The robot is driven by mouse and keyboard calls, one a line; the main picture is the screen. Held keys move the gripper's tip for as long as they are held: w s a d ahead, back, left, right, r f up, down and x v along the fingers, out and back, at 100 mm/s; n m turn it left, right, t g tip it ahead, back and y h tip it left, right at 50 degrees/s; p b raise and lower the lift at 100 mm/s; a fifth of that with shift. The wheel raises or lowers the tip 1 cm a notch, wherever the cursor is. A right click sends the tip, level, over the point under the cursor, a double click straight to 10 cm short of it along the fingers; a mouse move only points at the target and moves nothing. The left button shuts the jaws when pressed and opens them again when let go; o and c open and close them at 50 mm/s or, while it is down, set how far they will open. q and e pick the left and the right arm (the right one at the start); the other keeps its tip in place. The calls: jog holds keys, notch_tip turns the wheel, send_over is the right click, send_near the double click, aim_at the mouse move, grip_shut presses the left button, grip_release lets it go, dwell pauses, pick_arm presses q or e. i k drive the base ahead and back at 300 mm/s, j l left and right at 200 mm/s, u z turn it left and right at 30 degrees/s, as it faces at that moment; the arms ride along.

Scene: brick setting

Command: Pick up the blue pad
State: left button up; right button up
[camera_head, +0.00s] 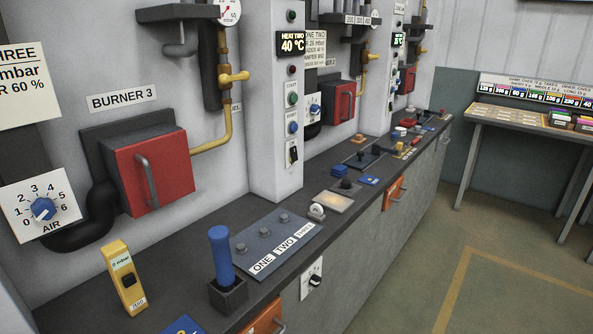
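A small flat blue pad (369,181) lies on the dark counter, right of a control with a dark knob. Another flat blue piece (184,326) is at the bottom edge, mostly cut off by the frame; I cannot tell which of the two is the task's blue pad. Neither of my grippers is in view.
The long dark counter (186,292) holds a yellow meter (124,277), an upright blue handle (221,256) in a dark block and a plate labelled ONE TWO THREE (277,243). Red burner boxes (168,175) project from the wall. A table (513,117) stands far right. Open floor lies between.

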aim_at(339, 170)
jog(key=i+l+u, duration=0.15)
jog(key=l+u, duration=0.2)
jog(key=i+l+u, duration=0.1)
jog(key=l+u, duration=0.65)
